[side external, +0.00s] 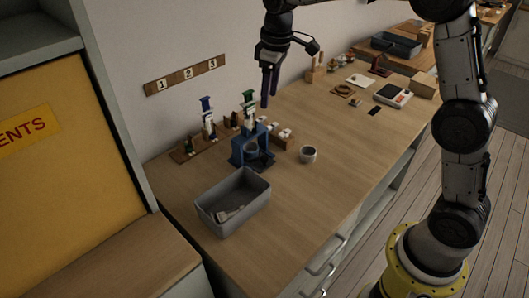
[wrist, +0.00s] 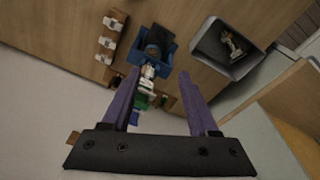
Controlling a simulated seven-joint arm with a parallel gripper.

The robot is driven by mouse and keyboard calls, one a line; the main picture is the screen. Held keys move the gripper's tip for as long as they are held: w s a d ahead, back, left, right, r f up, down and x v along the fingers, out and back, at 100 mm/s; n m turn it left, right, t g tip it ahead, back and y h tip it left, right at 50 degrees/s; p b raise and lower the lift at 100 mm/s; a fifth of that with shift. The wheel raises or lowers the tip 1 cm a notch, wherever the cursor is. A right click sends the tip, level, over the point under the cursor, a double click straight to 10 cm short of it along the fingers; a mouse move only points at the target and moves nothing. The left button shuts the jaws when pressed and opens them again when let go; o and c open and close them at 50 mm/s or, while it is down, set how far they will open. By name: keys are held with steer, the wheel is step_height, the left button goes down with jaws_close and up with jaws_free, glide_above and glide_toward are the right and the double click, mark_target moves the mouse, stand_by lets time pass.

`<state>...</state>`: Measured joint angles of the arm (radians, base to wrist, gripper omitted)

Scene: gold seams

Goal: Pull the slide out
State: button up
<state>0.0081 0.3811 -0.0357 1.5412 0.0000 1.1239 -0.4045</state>
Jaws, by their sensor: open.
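A blue stand (side external: 248,150) is on the bench against the wall side, with a dark plate (side external: 263,161) at its front. In the wrist view the blue stand (wrist: 168,46) lies beyond my fingertips, with a dark piece (wrist: 158,38) in it. I cannot tell for sure which part is the slide. A white and green upright piece (wrist: 147,84) shows between my fingers, near the stand. My gripper (side external: 268,98) hangs above the bench, behind and above the stand. In the wrist view my gripper (wrist: 159,74) has its two purple fingers wide apart, seemingly holding nothing.
A grey bin (side external: 232,203) holding a pale object (side external: 230,213) stands in front of the stand. A wooden rack (side external: 184,153) with blue- and green-topped pieces is behind. A small cup (side external: 308,155) is at right.

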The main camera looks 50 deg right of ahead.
steer(key=g, duration=0.1)
glide_above(265, 157)
step_height(265, 157, down, 7)
steer(key=shift+g, duration=0.3)
step_height(265, 157, down, 14)
steer(key=shift+f, duration=0.1)
jaws_close()
stand_by(1.3)
